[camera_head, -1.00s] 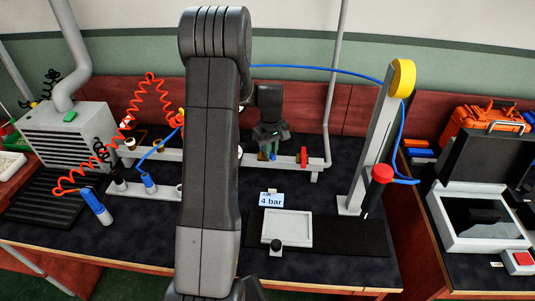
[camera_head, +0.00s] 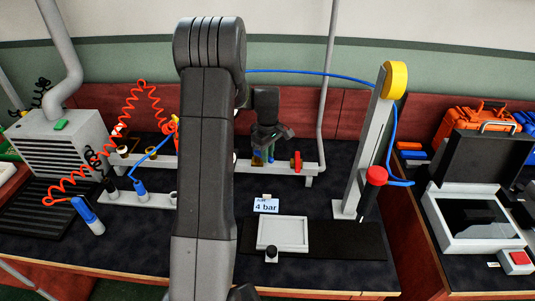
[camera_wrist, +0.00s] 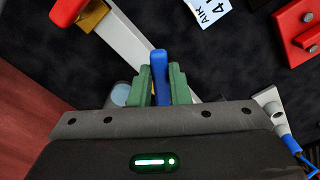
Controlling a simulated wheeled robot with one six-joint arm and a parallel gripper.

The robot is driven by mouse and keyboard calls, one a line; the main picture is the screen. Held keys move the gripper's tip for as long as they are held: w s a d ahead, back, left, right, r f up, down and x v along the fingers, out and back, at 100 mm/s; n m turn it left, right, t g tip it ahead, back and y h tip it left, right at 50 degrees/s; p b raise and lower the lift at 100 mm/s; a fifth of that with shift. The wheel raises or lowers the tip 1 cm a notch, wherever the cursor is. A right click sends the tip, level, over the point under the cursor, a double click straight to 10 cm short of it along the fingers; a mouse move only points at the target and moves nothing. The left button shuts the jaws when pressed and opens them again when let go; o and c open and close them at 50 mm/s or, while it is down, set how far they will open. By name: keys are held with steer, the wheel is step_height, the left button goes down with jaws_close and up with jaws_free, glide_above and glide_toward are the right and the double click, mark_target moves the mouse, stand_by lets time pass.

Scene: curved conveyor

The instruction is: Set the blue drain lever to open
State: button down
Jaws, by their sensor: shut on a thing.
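The blue drain lever (camera_wrist: 160,75) stands between the two green finger pads of my gripper (camera_wrist: 162,88) in the wrist view. The pads close on it from both sides. In the head view my gripper (camera_head: 268,140) reaches down to the grey pipe (camera_head: 285,167) at the back of the bench, and the lever (camera_head: 271,154) shows as a small blue piece under it. A clear round bowl (camera_wrist: 121,95) sits just left of the fingers in the wrist view. My own arm hides part of the pipe in the head view.
A red valve handle (camera_head: 296,162) stands on the pipe right of my gripper. A label reading 4 bar (camera_head: 266,205) stands in front. A grey post with a yellow top (camera_head: 394,80) rises at the right. Coiled red hose (camera_head: 70,193) hangs at the left.

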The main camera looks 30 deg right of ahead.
steer(key=c, duration=1.4)
jaws_free()
steer(key=shift+o, duration=0.2)
steer(key=shift+r, duration=0.1)
step_height(320, 180, up, 14)
steer(key=b, duration=0.1)
steer(key=shift+f, duration=0.2)
step_height(320, 180, down, 14)
steer(key=shift+r+p, duration=0.1)
steer(key=shift+p, duration=0.45)
